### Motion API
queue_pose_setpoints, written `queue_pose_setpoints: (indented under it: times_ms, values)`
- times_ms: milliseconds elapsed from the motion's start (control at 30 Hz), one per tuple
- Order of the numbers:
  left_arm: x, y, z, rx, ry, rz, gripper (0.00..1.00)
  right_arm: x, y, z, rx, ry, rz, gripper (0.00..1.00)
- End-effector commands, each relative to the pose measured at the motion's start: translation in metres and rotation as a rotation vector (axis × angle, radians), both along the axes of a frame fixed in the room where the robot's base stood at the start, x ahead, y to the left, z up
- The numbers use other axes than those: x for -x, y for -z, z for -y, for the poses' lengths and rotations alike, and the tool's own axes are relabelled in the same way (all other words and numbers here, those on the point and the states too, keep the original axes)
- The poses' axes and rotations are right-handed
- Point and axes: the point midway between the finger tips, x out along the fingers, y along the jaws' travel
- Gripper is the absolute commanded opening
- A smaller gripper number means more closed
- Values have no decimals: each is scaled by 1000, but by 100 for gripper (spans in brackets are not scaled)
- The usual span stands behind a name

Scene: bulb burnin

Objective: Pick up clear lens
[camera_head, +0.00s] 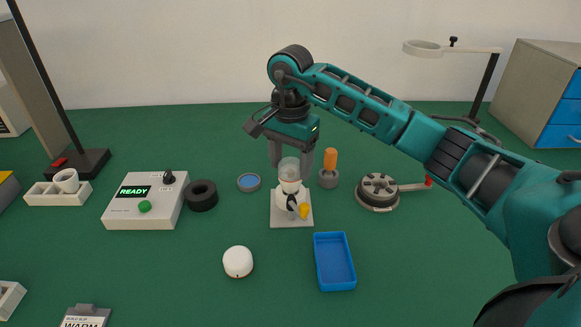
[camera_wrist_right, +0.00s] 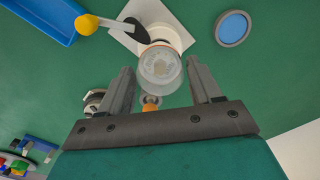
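The clear lens (camera_head: 289,167) is a transparent cup-like piece on top of a white fixture (camera_head: 290,187), which stands on a pale square plate (camera_head: 291,219). In the right wrist view the clear lens (camera_wrist_right: 160,68) lies between the two fingers. My right gripper (camera_head: 291,161) reaches down from above with its fingers on either side of the lens. In the right wrist view my right gripper (camera_wrist_right: 159,78) is open, with gaps between both fingers and the lens. My left gripper is not in view.
A yellow-knobbed lever (camera_head: 303,211) sits at the plate's front. An orange-handled tool (camera_head: 330,160) stands close behind right. A blue disc (camera_head: 249,182) and black ring (camera_head: 201,195) lie left. A blue tray (camera_head: 334,262) and white dome (camera_head: 238,262) are in front.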

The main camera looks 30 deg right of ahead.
Motion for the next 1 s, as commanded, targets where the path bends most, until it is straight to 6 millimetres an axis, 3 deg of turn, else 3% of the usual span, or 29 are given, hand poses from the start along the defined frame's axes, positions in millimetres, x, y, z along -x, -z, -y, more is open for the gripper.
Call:
queue_pose_setpoints:
  times_ms: [400,767,1000]
  values:
    - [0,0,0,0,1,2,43,0,0,0,0,0,0,26]
    - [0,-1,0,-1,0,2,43,-1,-8,0,0,0,2,26]
    - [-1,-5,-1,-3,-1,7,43,-1,-47,0,0,0,6,26]
